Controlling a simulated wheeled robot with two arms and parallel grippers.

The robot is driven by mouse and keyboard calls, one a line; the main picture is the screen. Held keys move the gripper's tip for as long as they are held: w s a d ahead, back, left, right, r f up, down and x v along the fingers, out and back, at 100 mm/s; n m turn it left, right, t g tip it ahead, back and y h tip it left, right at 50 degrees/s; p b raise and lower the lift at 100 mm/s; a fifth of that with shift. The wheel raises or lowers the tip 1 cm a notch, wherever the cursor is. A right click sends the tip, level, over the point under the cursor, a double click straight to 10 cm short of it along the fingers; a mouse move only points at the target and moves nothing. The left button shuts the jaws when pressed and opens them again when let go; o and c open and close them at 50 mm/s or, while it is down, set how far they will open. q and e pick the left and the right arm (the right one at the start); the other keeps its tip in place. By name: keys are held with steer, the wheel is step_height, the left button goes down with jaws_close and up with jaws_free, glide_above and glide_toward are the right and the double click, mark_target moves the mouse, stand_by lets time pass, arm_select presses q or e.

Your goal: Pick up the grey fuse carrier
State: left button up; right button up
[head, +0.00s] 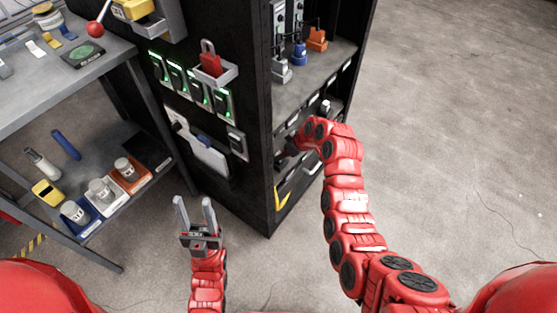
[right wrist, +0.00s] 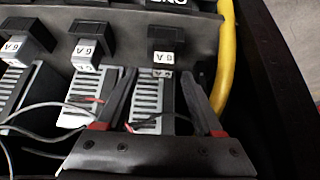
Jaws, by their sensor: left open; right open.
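In the right wrist view, several dark grey fuse carriers with white "6 A" labels stand in a row, one at the left (right wrist: 30,38), one in the middle (right wrist: 92,42) and one at the right (right wrist: 166,36). My right gripper (right wrist: 160,74) is open. Its fingertips are just below the right carrier, to either side of its lower label; I cannot tell whether they touch it. In the head view the right gripper (head: 285,148) is inside the black cabinet, partly hidden. My left gripper (head: 195,203) is open and empty over the floor.
Pale slotted blocks (right wrist: 72,98) and loose grey wires (right wrist: 50,130) lie near the right gripper's fingers. A yellow cable (right wrist: 227,60) runs along the right. The cabinet (head: 258,110) has a shelf above my right arm. A grey workbench (head: 95,80) stands left.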

steer(key=x, duration=0.3)
steer(key=shift+a+f+b, duration=0.25)
steer(key=shift+b, duration=0.05)
jaws_close()
